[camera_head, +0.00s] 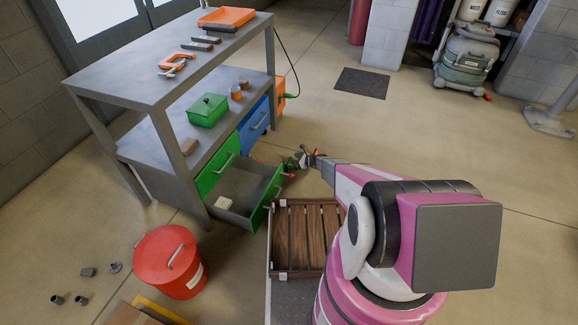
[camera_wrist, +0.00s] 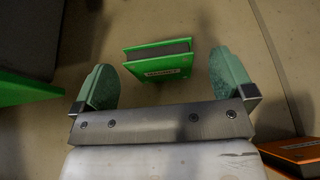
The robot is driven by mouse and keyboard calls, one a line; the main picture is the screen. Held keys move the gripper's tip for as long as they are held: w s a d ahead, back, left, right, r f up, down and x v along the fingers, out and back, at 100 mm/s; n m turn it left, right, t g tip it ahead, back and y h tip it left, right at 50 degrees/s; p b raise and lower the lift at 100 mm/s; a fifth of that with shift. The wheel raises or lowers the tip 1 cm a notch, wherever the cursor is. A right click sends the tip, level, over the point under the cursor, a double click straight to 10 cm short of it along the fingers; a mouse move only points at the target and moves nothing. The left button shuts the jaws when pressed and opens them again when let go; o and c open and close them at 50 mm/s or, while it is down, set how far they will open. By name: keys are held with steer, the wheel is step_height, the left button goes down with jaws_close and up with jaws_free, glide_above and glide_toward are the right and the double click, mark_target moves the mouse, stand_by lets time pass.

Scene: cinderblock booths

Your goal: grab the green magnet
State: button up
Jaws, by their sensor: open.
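The green magnet (camera_wrist: 158,62), a block with green faces, a dark grey middle and a pale label, shows in the wrist view over bare floor. It appears between the two fingertips of my gripper (camera_wrist: 165,82), which is open with green-padded fingers. Clear gaps show on both sides, and no finger touches it in that view. How far it lies below the fingertips is hard to tell. In the head view my gripper (camera_head: 301,160) is small, just right of the open green drawer (camera_head: 272,192), and the magnet cannot be clearly told from the fingers.
The grey workbench (camera_head: 130,88) stands left, its drawer sticking out beside my gripper. An orange block (camera_wrist: 296,152) lies lower right in the wrist view. A wooden slatted crate (camera_head: 297,272) and red bucket (camera_head: 168,262) are nearer. The floor right of my arm is clear.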

mark_target(290, 161)
steer(key=shift+x, duration=2.8)
steer(key=shift+s+r, duration=0.15)
steer(key=shift+c, duration=0.3)
steer(key=c, duration=1)
